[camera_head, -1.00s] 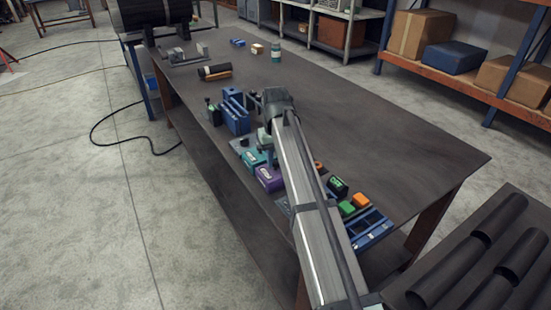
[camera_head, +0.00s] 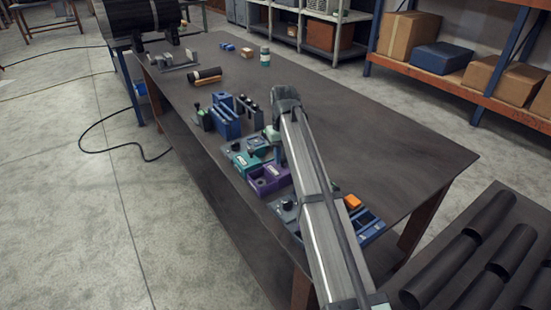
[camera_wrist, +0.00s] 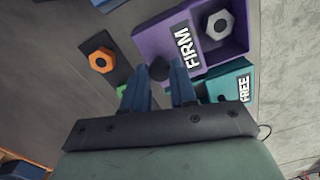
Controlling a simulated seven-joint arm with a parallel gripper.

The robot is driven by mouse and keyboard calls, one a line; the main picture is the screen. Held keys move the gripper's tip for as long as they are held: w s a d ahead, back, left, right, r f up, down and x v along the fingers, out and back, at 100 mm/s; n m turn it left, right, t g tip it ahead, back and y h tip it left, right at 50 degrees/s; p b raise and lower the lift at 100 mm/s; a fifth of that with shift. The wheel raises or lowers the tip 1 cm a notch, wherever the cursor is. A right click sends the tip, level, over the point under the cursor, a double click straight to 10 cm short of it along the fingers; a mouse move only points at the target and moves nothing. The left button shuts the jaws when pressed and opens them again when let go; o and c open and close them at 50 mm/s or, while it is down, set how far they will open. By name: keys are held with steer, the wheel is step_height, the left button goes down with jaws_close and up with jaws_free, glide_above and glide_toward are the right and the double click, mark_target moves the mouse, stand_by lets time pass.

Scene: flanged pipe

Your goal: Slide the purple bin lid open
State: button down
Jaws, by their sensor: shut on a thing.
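The purple bin (camera_head: 264,185) stands near the front edge of the workbench; its front part is uncovered. In the wrist view its open cavity (camera_wrist: 236,42) holds a grey hex nut (camera_wrist: 219,25). The purple lid (camera_wrist: 165,42), labelled FIRM, lies slid to the left there and still overlaps the bin. My gripper (camera_wrist: 160,72) is shut on the dark round knob of the lid, with a finger on each side. In the head view my arm hides the fingers and part of the lid.
A teal bin (camera_head: 247,160), labelled FREE in the wrist view (camera_wrist: 236,85), sits beside the purple one. A blue rack (camera_head: 224,118) stands beyond it. The benchtop's middle (camera_head: 370,135) is clear.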

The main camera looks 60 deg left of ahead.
mark_target(282, 159)
steer(key=c, duration=0.9)
jaws_free()
steer(key=shift+s, duration=0.1)
step_height(282, 159, up, 14)
steer(key=shift+f, duration=0.1)
steer(key=s+d, duration=0.3)
steer(key=d, duration=0.4)
steer(key=s+d, duration=0.4)
steer(key=d, duration=0.3)
steer(key=shift+d, duration=0.15)
stand_by(0.6)
stand_by(0.4)
